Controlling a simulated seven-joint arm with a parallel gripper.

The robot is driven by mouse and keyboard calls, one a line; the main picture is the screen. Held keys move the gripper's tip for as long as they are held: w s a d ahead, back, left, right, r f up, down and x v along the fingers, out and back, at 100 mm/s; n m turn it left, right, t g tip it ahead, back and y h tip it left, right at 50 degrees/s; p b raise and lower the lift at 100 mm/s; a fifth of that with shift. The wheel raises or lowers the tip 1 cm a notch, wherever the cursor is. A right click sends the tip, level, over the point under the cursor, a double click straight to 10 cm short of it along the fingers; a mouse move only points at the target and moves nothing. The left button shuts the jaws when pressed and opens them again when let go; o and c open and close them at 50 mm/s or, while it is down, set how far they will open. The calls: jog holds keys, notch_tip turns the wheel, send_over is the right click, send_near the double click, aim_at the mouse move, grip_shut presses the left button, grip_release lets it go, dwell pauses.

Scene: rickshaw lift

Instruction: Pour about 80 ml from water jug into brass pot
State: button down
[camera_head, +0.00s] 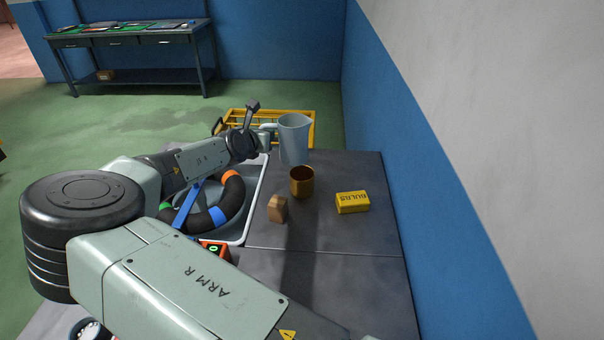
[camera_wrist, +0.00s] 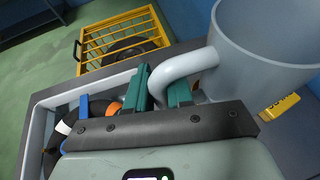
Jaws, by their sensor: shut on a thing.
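The water jug (camera_head: 294,139) is pale grey-blue and stands upright or nearly so in my gripper, at the far side of the dark table. In the wrist view the jug (camera_wrist: 262,50) fills the upper right. My gripper (camera_wrist: 166,92) has green fingers shut on the jug's handle; in the head view my gripper (camera_head: 268,130) is small and partly hidden by its own wrist. The brass pot (camera_head: 302,186) stands upright on the table, open at the top, nearer than the jug and just below it in the picture. The water inside the jug is not visible.
A yellow box marked BULBS (camera_head: 353,202) lies right of the pot. A small brown block (camera_head: 278,209) is at its near left. A grey bin (camera_head: 253,205) with a dark ring (camera_head: 233,197) is left. A yellow crate (camera_wrist: 118,38) stands behind. A blue wall (camera_head: 420,200) bounds the right.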

jog(key=w+a+f+n+y, duration=0.1)
jog(key=a+f+n+y, duration=0.5)
jog(key=a+f, duration=0.5)
notch_tip(320, 180, down, 3)
jog(key=shift+f+y, duration=0.1)
jog(key=shift+y, duration=0.4)
jog(key=shift+d, duration=0.25)
jog(key=d+r+m+t+y+p, duration=0.2)
jog(key=d+r+m+t+y, duration=0.1)
jog(key=d+r+m, duration=0.5)
jog(key=shift+r+m+y, duration=0.45)
jog(key=shift+m+y, duration=0.15)
jog(key=shift+y, duration=0.2)
jog(key=shift+d+m+t, duration=0.15)
jog(key=shift+m+t, duration=0.15)
jog(key=shift+d+r, duration=0.1)
jog(key=shift+r, duration=0.05)
